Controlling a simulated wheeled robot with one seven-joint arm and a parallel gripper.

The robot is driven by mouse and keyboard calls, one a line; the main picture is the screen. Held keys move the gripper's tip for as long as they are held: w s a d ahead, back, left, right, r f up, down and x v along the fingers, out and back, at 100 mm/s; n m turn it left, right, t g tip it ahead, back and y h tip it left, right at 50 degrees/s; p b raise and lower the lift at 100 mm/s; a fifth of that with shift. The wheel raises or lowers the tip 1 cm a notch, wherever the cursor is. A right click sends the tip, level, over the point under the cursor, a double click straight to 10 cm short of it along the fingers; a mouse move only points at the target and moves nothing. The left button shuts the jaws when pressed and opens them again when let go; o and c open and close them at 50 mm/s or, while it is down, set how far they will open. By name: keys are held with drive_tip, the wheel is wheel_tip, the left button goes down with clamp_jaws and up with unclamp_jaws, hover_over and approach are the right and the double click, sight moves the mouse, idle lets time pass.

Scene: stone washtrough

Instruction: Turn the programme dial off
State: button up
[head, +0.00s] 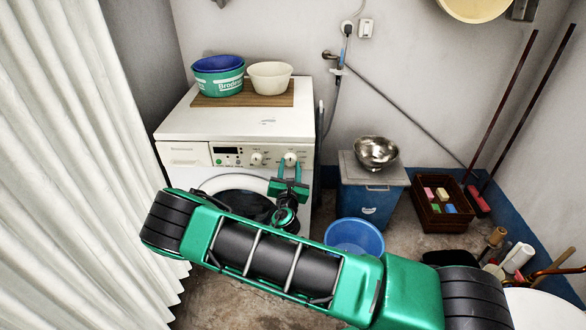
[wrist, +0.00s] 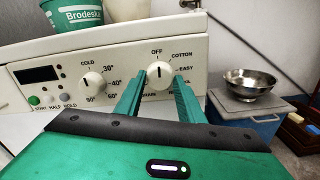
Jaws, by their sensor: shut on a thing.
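The programme dial (wrist: 159,73) is a white round knob on the washing machine's front panel, with OFF printed above it and COTTON and EASY to its right. Its dark mark looks about upright, towards OFF. My gripper (wrist: 158,84) is shut on the dial, one green finger on each side. In the head view the dial (head: 290,158) is the right one of two knobs, and my gripper (head: 290,167) reaches it from the front. The washing machine (head: 175,128) is white, and my arm hides part of its lower front.
A temperature dial (wrist: 92,84) and a small display (wrist: 37,74) sit left on the panel. Basins stand on a board (head: 243,100) on top. To the right are a blue box (head: 367,205) with a metal bowl (head: 376,152) and a blue tub (head: 354,237). A curtain (head: 85,165) hangs left.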

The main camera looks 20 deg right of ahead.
drive_tip(key=shift+s+d+f+n, duration=0.2)
drive_tip(key=shift+d+f+n, duration=0.05)
drive_tip(key=shift+n, duration=0.05)
idle(0.4)
drive_tip(key=o, duration=1)
drive_tip(key=shift+o, duration=0.2)
drive_tip(key=shift+a+r, duration=0.1)
drive_tip(key=shift+w, duration=0.1)
drive_tip(key=shift+a, duration=0.1)
drive_tip(key=v, duration=1)
drive_tip(key=shift+s, duration=0.35)
drive_tip(key=shift+r, duration=0.1)
drive_tip(key=x, duration=1.1)
drive_tip(key=shift+w+a, duration=0.1)
drive_tip(key=shift+a, duration=0.05)
